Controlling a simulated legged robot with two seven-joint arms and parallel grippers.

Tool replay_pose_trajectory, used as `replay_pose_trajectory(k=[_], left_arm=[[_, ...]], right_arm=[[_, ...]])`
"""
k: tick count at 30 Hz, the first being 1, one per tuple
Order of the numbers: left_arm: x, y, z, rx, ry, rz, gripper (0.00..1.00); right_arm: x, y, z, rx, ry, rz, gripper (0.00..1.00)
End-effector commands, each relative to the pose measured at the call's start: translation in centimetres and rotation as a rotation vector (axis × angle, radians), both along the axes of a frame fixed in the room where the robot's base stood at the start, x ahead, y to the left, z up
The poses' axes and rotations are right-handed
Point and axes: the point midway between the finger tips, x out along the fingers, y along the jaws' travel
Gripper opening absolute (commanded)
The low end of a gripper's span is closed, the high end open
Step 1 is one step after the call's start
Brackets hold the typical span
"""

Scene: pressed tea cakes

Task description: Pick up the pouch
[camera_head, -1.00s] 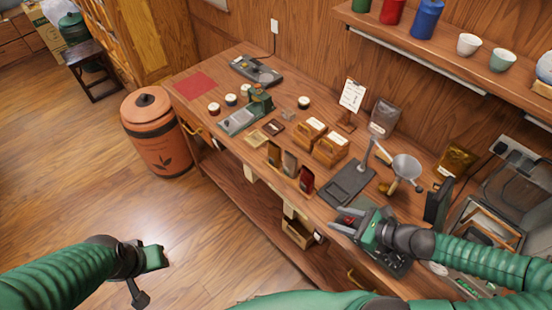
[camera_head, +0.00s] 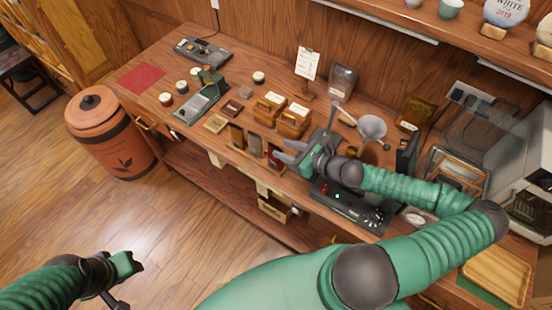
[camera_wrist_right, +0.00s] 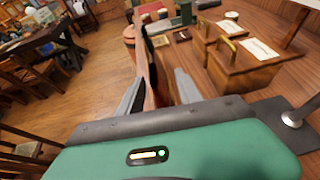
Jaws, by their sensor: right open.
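Three slim upright packets stand in a row near the front edge of the workbench: a brown one (camera_head: 237,136), a dark one (camera_head: 254,145) and a red one (camera_head: 274,158). A dark, shiny pouch (camera_head: 342,79) stands at the back and a gold pouch (camera_head: 416,112) lies further right; I cannot tell which the task means. My right gripper (camera_head: 284,152) is open beside the red packet. In the right wrist view its fingers are on either side of a reddish-brown upright packet (camera_wrist_right: 151,84); contact is unclear. My left gripper (camera_head: 125,268) is low over the floor, its jaws unclear.
Two wooden boxes (camera_head: 293,121) with cards stand just behind the packets. The terracotta bin (camera_head: 109,139) stands on the floor at left.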

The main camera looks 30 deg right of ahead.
Motion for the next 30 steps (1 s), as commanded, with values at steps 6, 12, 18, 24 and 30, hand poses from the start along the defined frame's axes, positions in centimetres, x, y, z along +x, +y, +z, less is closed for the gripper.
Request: replay_pose_trajectory(k=[6, 12, 18, 24, 30], left_arm=[[0.0, 0.0, 1.4, 0.0, 0.0, 0.0, 0.36], [0.0, 0.0, 1.3, 0.0, 0.0, 0.0, 0.36], [0.0, 0.0, 1.2, 0.0, 0.0, 0.0, 0.36], [0.0, 0.0, 1.3, 0.0, 0.0, 0.0, 0.36], [0.0, 0.0, 1.3, 0.0, 0.0, 0.0, 0.36]], right_arm=[[3.1, 1.6, -1.1, 0.001, 0.0, 0.003, 0.42], [3.4, 1.5, -1.5, 0.002, 0.001, 0.001, 0.42], [3.3, 1.5, -1.5, 0.001, 0.0, 0.002, 0.21], [3.3, 1.6, -1.5, 0.001, 0.0, 0.002, 0.0], [3.3, 1.6, -1.5, 0.0, 0.0, 0.002, 0.0]])
